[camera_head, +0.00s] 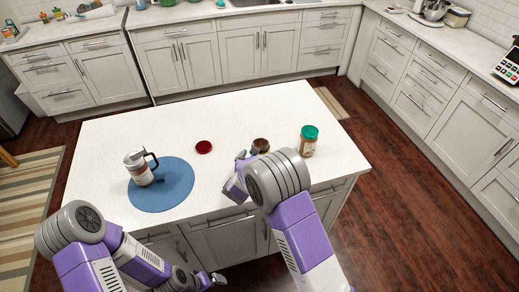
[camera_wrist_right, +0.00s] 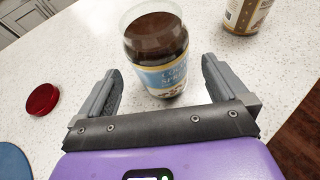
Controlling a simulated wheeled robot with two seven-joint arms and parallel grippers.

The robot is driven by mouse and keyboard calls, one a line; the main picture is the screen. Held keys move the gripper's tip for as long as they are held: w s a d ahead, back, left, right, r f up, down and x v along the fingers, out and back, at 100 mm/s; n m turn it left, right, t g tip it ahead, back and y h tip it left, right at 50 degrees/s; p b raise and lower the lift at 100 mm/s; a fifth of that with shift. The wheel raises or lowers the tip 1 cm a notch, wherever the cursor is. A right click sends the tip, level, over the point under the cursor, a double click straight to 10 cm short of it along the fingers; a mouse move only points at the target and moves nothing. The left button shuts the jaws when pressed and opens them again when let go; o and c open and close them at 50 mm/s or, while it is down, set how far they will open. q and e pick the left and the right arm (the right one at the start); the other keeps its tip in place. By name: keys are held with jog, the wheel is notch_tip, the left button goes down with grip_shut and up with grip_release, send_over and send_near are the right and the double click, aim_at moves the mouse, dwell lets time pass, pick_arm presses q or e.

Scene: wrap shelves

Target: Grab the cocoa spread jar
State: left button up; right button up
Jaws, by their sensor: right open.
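The cocoa spread jar (camera_head: 261,144) stands upright on the white island top, mostly hidden by my right arm in the head view. In the right wrist view the jar (camera_wrist_right: 157,52) is clear glass with dark brown spread, a blue and white label and no lid on top. My right gripper (camera_wrist_right: 162,68) is open and empty. Its two fingers point toward the jar, one on each side of its near part. In the head view my right gripper (camera_head: 240,168) is just left of the jar. My left gripper (camera_head: 211,281) is low in front of the island, its jaws unclear.
A red lid (camera_head: 203,147) lies flat left of the jar. A green-lidded jar (camera_head: 308,140) stands to its right. The back of the island top is clear.

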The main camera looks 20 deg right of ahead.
jog(key=shift+w+d, duration=0.3)
jog(key=shift+d, duration=0.05)
jog(key=shift+x, duration=2.05)
jog(key=shift+w+a, duration=0.1)
jog(key=shift+c, duration=0.3)
